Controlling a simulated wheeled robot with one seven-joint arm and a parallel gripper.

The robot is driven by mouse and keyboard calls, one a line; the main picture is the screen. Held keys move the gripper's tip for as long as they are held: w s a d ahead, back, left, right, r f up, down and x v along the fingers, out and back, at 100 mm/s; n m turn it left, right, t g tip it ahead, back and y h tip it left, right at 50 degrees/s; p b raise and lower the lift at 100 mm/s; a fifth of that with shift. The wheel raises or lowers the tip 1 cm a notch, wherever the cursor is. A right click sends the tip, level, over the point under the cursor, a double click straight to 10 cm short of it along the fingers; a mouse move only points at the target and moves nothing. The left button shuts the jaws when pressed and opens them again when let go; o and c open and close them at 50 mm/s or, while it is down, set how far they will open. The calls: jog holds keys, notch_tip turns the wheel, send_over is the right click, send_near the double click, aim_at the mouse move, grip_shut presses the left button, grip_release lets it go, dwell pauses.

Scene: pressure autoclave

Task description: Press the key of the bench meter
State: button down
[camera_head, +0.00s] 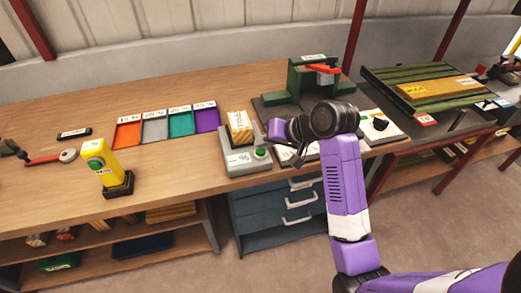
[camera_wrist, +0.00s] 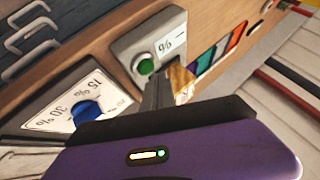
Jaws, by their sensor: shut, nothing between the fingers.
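The bench meter is probably the grey box (camera_head: 236,163) near the bench's front edge, with a round green key (camera_head: 261,153) and a white label. A wooden block (camera_head: 239,130) stands at its back. In the wrist view the grey box (camera_wrist: 122,45), the green key (camera_wrist: 146,66) and the block (camera_wrist: 181,84) show ahead of my gripper. My gripper (camera_wrist: 157,82) is shut and empty, its fingers just beside the key in that view. I cannot tell whether they touch it. In the head view my wrist is right of the box and the fingertips are hard to make out.
A panel with a blue knob (camera_wrist: 88,109) lies beside the meter. A yellow box with a green button (camera_head: 97,165) stands to the left. Coloured trays (camera_head: 205,118) lie behind the meter. A green machine with a red handle (camera_head: 300,80) stands at the back.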

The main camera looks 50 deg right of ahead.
aim_at(263, 152)
jog(key=shift+f, duration=0.3)
jog(key=shift+f, duration=0.5)
dwell(0.9)
jog(key=shift+r, duration=0.15)
jog(key=shift+r+p, duration=0.8)
jog(key=shift+p, duration=0.3)
notch_tip(263, 152, up, 5)
jog(key=p, duration=0.5)
jog(key=shift+p, duration=0.35)
